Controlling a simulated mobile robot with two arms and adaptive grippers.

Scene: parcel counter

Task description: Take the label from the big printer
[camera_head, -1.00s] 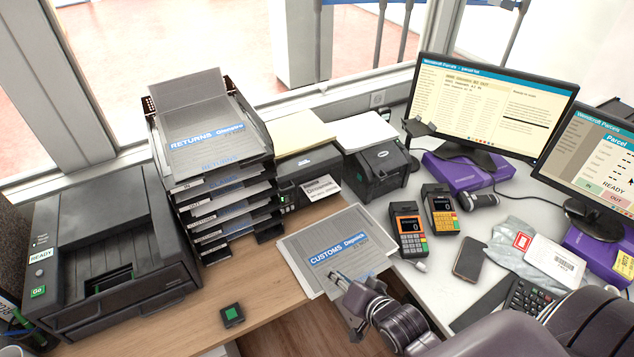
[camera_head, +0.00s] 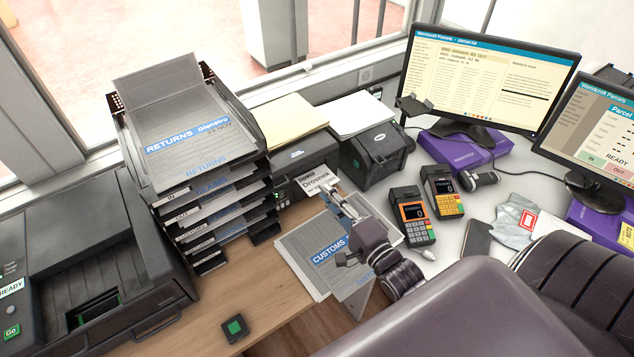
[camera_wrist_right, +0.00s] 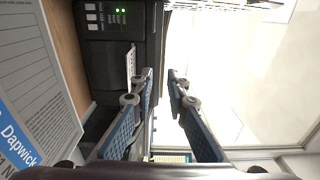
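A white label (camera_head: 314,181) printed "Drosnek" sticks out of the front of a black printer (camera_head: 300,157) beside the tray stack. In the right wrist view the label (camera_wrist_right: 130,66) shows edge-on, just left of my fingertips, and the printer (camera_wrist_right: 113,50) has green lights. My right gripper (camera_head: 334,194) is close to the label's right end in the head view. In the wrist view my right gripper (camera_wrist_right: 163,76) is open, with a clear gap between its fingers and nothing held. Whether a finger touches the label cannot be told. My left gripper is not in view.
A smaller black printer (camera_head: 374,150) stands to the right. A stack of letter trays (camera_head: 215,215) is left of the label. Customs papers (camera_head: 305,262) lie below my right gripper. Card terminals (camera_head: 411,215) stand to its right. A large flat printer (camera_head: 85,260) is at far left.

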